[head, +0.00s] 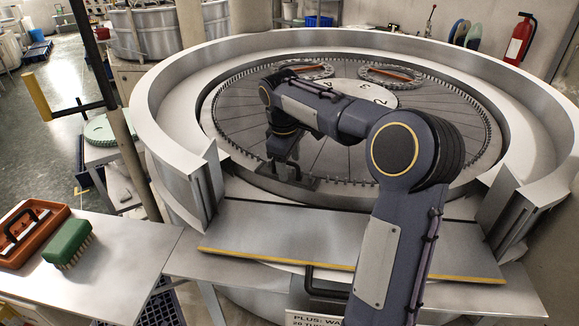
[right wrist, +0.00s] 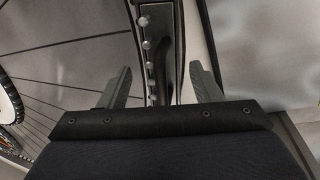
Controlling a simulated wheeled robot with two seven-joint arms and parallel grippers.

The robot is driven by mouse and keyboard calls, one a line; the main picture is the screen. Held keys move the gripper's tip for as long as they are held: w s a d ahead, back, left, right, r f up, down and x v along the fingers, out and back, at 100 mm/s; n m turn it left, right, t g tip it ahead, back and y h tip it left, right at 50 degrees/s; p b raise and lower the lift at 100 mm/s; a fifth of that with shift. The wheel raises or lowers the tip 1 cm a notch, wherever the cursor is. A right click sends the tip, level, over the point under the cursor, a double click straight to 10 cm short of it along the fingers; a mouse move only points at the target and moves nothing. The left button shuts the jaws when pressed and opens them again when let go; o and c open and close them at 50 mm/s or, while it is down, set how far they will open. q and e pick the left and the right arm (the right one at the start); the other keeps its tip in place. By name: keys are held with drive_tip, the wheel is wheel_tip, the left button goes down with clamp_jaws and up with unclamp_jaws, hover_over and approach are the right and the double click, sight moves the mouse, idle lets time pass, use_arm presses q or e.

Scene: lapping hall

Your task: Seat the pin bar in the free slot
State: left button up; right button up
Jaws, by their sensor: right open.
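The lapping machine's round plate (head: 330,150) fills the middle of the head view, ringed by a row of small pins. At its near edge a dark bar (head: 308,183), which looks like the pin bar, lies along the pin ring. My right gripper (head: 285,172) points down at this bar. In the right wrist view the fingers are apart, with the dark bar (right wrist: 170,50) and a row of light pins between them. I cannot tell whether a finger touches it, or whether the bar is fully down in a slot. My left gripper is not in view.
The high round rim (head: 160,110) has a gap at the front, with a grey shelf (head: 340,235) edged in yellow. Toothed carriers (head: 395,75) lie on the far plate. A side table (head: 120,250) holds an orange tray (head: 52,212) and a green brush (head: 68,240).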

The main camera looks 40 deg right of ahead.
wheel_tip(320, 180, up, 6)
drive_tip(key=a, duration=0.1)
drive_tip(key=shift+s, duration=0.3)
idle(0.3)
drive_tip(key=s+a+f+m+t+y, duration=0.1)
drive_tip(key=s+a+f+m+y, duration=0.1)
drive_tip(key=s+a, duration=0.4)
drive_tip(key=s+a+f+m+t+y, duration=0.1)
drive_tip(key=s+a+f+m+t, duration=0.1)
drive_tip(key=s+a, duration=0.5)
drive_tip(key=s+f, duration=0.1)
drive_tip(key=s, duration=0.4)
drive_tip(key=shift+a+y, duration=0.3)
drive_tip(key=shift+y, duration=0.1)
drive_tip(key=s+a+f+m, duration=0.1)
drive_tip(key=s+a+f, duration=0.1)
drive_tip(key=s+a+f+m+t+y, duration=0.1)
drive_tip(key=s+a+f, duration=0.1)
drive_tip(key=s+a+f+m+y, duration=0.1)
drive_tip(key=s+f, duration=0.1)
drive_tip(key=shift+s+a+f+t, duration=0.1)
drive_tip(key=shift+s+a+t, duration=0.2)
drive_tip(key=shift+s+a, duration=0.1)
